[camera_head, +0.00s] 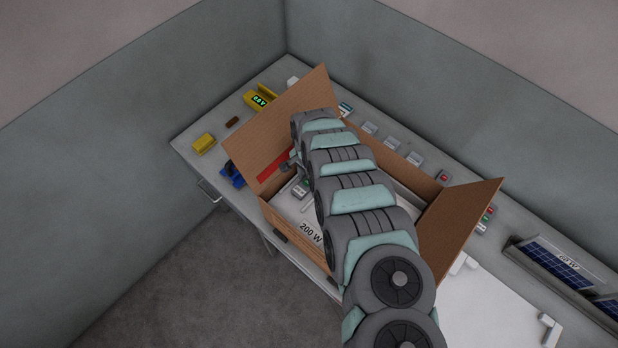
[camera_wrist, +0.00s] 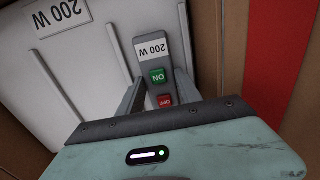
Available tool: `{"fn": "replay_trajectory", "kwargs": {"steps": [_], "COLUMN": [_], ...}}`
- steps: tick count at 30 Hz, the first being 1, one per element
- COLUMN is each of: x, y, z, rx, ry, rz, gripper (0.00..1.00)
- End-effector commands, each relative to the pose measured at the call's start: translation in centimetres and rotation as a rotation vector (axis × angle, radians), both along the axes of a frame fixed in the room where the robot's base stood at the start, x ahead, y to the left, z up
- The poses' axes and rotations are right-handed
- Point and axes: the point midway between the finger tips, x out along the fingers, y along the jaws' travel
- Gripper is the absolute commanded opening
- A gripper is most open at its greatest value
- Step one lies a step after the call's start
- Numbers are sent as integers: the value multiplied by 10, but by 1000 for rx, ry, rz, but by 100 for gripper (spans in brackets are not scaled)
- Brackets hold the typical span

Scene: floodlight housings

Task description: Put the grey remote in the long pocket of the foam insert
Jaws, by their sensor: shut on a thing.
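The grey remote (camera_wrist: 154,62) has a white 200 W label, a green ON button and a red OFF button. My gripper (camera_wrist: 160,90) is shut on it, one finger on each side, near the red-button end. The remote also shows in the head view (camera_head: 299,189), at the left inside the open cardboard box. A pale ribbed surface (camera_wrist: 95,85) marked 200 W lies below and beside it in the wrist view. I cannot tell whether this is the foam insert or a housing. The long pocket cannot be made out, nor whether the remote touches the surface.
The cardboard box (camera_head: 292,248) stands on a grey bench with its flaps raised. A red strip (camera_wrist: 274,50) runs along the cardboard. Yellow devices (camera_head: 259,100), a blue item (camera_head: 232,174) and small grey boxes lie around it. Solar panels (camera_head: 553,262) stand at the right. My arm hides much of the box.

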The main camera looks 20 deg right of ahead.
Motion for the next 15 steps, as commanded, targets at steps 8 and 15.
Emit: {"fn": "replay_trajectory", "kwargs": {"steps": [8,15], "x": [0,0], "y": [0,0], "z": [-3,-3], "rx": [0,0], "ry": [0,1], "rz": [-1,0], "gripper": [47,50]}}
